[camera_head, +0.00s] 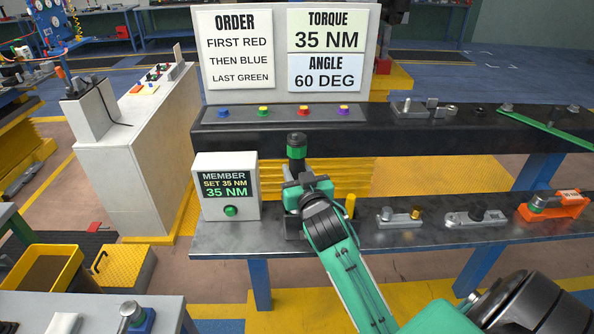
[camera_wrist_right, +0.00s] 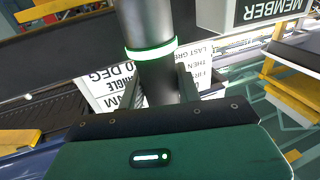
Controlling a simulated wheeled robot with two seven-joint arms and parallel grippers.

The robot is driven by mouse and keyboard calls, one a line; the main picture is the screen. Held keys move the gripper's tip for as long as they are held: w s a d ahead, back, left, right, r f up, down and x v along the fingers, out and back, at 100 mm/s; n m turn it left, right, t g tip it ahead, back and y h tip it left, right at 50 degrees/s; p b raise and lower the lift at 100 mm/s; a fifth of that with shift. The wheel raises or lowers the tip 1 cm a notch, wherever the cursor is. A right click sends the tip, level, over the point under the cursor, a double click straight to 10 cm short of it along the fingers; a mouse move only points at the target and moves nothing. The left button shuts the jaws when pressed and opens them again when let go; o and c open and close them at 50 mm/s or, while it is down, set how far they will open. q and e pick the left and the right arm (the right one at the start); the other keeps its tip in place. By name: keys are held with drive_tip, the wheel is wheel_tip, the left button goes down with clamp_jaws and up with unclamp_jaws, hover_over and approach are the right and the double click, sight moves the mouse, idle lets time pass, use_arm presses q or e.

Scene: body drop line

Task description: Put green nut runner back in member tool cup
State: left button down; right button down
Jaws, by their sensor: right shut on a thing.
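The green nut runner (camera_head: 297,152) is a dark upright cylinder with a green band. My right gripper (camera_head: 302,178) is shut on it above the lower shelf, right of the member display box. In the right wrist view, the nut runner (camera_wrist_right: 150,52) stands between the fingers, with its band lit green-white. A dark block (camera_head: 293,226) shows on the shelf below my gripper, mostly hidden by it; I cannot tell whether it is the member tool cup or whether the runner's lower end touches it. My left gripper is not in view.
The member display box (camera_head: 226,187) reads 35 NM and stands close left. A yellow upright piece (camera_head: 350,205) is close right. Metal brackets (camera_head: 398,215) and an orange fixture (camera_head: 553,205) sit farther right on the shelf (camera_head: 225,238). A dark upper rail (camera_head: 380,128) runs behind.

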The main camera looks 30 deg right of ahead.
drive_tip(key=shift+f+b, duration=1.65)
drive_tip(key=shift+f, duration=0.9)
idle(0.7)
drive_tip(key=c, duration=0.9)
unclamp_jaws()
drive_tip(key=shift+f, duration=0.1)
drive_tip(key=shift+p+v, duration=0.55)
drive_tip(key=shift+v, duration=3)
